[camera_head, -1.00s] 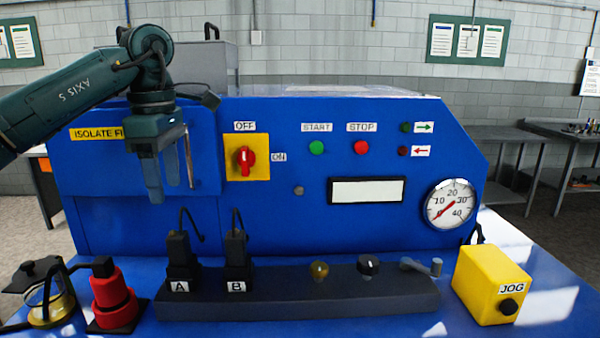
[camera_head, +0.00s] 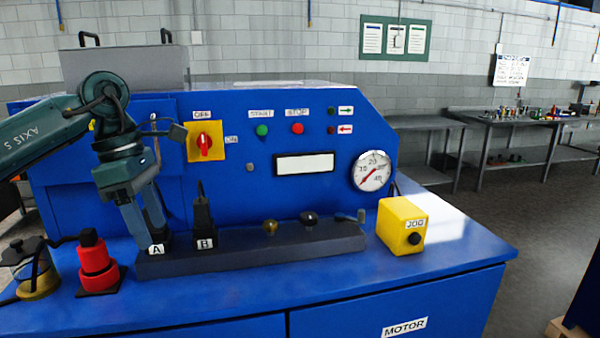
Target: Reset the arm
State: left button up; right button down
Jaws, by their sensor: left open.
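My left arm comes in from the left in front of the blue machine. My left gripper (camera_head: 144,222) is open and points down. Its fingers are in front of the black plug or lever marked A (camera_head: 157,248) and hide most of it. I cannot tell whether they touch it. The lever marked B (camera_head: 204,226) stands upright just to the right. My right gripper is not in view.
The red rotary switch (camera_head: 204,145) points to OFF or nearby on its yellow plate. A red device (camera_head: 97,262) and a glass jar (camera_head: 37,275) stand at the left. A yellow JOG box (camera_head: 402,226) stands at the right. Grey benches (camera_head: 515,122) are behind.

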pick_arm(q)
jog(key=s+d+f+n+t+h, duration=0.1)
jog(key=s+d+f+n+h, duration=0.1)
jog(key=d+f+n+h, duration=0.5)
jog(key=s+d+n+h, duration=0.2)
jog(key=d+h, duration=0.4)
jog(key=d, duration=0.5)
jog(key=s+d+f+n+t+h, duration=0.1)
jog(key=s+d+f+n+h, duration=0.25)
jog(key=d+h, duration=0.4)
jog(key=w+a+f+n+t+y, duration=0.1)
jog(key=a+f+n+t+y, duration=0.45)
jog(key=n, duration=0.75)
jog(key=w+a+f+n+t+y, duration=0.1)
jog(key=a+f+n+t+y, duration=0.1)
jog(key=f+n+t+y, duration=0.9)
jog(key=s+a+f+n+g+y, duration=0.2)
jog(key=s+a+f+n+g, duration=0.2)
jog(key=s+a+f+n, duration=0.1)
jog(key=s+a+f+n+g+y, duration=0.1)
jog(key=s+a+f+n+g, duration=0.3)
jog(key=s+f+n, duration=0.4)
notch_tip(320, 180, down, 4)
jog(key=shift+s+a+r+y, duration=0.1)
jog(key=shift+s+a+y, duration=0.4)
jog(key=shift+s, duration=0.7)
